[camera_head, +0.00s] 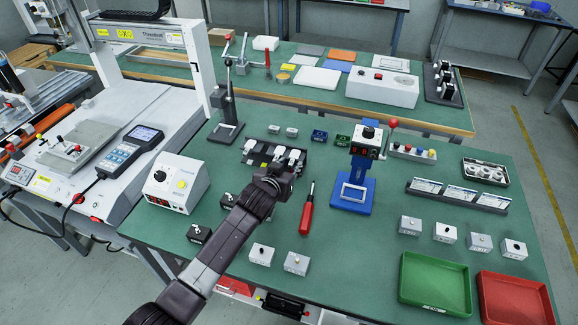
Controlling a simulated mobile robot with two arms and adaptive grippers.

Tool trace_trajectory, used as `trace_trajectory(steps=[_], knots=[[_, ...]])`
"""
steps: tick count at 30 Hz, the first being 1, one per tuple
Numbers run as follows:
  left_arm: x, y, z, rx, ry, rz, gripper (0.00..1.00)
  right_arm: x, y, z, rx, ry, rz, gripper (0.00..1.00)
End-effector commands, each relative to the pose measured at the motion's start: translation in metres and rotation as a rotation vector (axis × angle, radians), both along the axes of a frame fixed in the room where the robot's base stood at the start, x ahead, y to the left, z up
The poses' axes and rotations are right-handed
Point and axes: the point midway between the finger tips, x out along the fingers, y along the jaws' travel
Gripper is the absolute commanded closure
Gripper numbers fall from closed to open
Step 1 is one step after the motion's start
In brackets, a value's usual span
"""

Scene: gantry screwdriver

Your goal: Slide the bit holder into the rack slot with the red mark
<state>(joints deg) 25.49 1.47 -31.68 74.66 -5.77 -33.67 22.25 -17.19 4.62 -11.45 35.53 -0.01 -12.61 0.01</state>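My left gripper (280,163) reaches in from the lower left over the green bench. Its tip is over or beside a low black holder (250,156) with pale pieces on it, which may be the rack; the gripper hides part of it. I cannot tell whether its fingers are open or shut, or whether they hold anything. I cannot make out a red slot mark. I cannot single out the bit holder with certainty. A red-handled screwdriver (307,212) lies just right of the arm. My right gripper is not in view.
A blue press stand (354,191) is right of the gripper, and a dark upright stand (228,105) is behind left. A white control box (176,183) stands left. Small grey blocks (445,233), a green tray (436,283) and a red tray (515,300) are at right.

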Motion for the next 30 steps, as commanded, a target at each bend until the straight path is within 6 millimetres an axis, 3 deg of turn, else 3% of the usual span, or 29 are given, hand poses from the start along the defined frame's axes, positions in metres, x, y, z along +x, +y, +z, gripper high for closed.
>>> trace_trajectory(steps=[8,14,30], knots=[[-0.001,0.001,0.000,0.000,0.001,0.000,0.69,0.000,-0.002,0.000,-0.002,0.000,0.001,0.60],[-0.012,0.004,0.005,0.000,0.000,0.000,0.69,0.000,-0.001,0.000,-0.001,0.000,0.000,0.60],[-0.084,0.027,0.042,0.001,-0.001,0.000,0.69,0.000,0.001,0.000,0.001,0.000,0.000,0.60]])
